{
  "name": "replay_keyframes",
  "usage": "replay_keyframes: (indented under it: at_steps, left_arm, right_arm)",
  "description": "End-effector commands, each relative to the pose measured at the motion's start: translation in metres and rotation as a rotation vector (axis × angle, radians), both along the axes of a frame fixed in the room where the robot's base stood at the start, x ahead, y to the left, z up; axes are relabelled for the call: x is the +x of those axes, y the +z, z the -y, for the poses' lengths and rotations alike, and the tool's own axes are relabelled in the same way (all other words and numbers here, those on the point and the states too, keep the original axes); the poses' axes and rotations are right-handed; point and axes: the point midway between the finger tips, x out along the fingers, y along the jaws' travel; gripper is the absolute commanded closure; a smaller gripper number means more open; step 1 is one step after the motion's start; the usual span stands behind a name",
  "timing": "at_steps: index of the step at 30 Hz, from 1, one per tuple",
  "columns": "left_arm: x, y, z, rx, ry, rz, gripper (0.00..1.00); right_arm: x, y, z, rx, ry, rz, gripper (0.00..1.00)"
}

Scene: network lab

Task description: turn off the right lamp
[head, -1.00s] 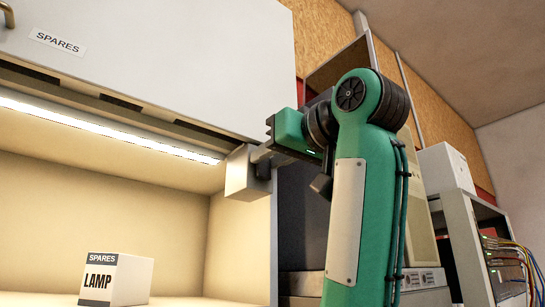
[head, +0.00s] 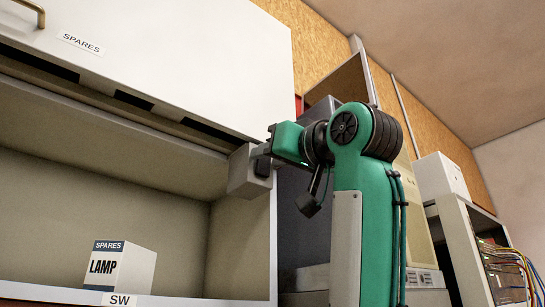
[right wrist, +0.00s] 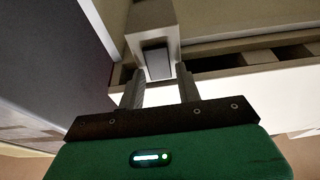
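The right lamp is the long strip (head: 120,118) under the white cabinet; it is dark in the head view. A pale grey switch box (head: 247,172) sits at the strip's right end, under the cabinet's corner. My right gripper (head: 264,158) is at this box; its fingertips are partly hidden in the head view. In the right wrist view, the two fingers (right wrist: 159,72) are apart with nothing held between them. The box's rocker switch (right wrist: 157,62) shows just beyond, between the fingertips; I cannot tell whether they touch the box. My left gripper is not in view.
The white cabinet (head: 180,60) hangs directly above. A LAMP spares carton (head: 122,270) stands in the open bay below left, behind a shelf edge with an SW label (head: 122,299). A rack with coloured cables (head: 490,260) stands at the right.

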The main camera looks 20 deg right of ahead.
Motion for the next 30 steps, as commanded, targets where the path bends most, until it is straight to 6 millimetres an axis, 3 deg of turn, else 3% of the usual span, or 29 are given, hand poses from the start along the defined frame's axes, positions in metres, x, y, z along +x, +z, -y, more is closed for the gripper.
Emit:
replay_keyframes:
  at_steps: [14,30]
  left_arm:
    - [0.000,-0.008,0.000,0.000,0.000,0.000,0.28]
    - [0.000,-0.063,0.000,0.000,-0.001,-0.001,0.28]
  right_arm:
    - [-0.009,-0.005,0.003,0.000,0.000,0.002,0.53]
    - [-0.107,-0.038,0.039,0.000,0.000,0.002,0.53]
